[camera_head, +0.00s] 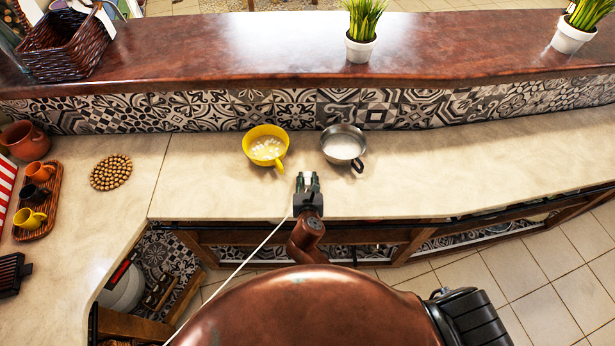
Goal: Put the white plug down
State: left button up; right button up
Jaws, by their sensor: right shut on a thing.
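My right gripper (308,181) is over the front part of the beige counter, near its front edge. It is shut on the white plug (307,176), and a small white part of the plug shows between the fingers. A thin white cord (243,264) runs from beside the gripper down to the lower left. The fingers hide most of the plug, and I cannot tell whether it touches the counter (430,185). My left gripper is not in view.
A yellow pot (265,147) stands just behind and left of the gripper, and a grey pan (343,146) behind and right. A round wooden trivet (111,172) and a tray with cups (40,205) are at the left. The counter at the right is clear.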

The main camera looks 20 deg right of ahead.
grip_shut()
jog(key=shift+r, duration=0.1)
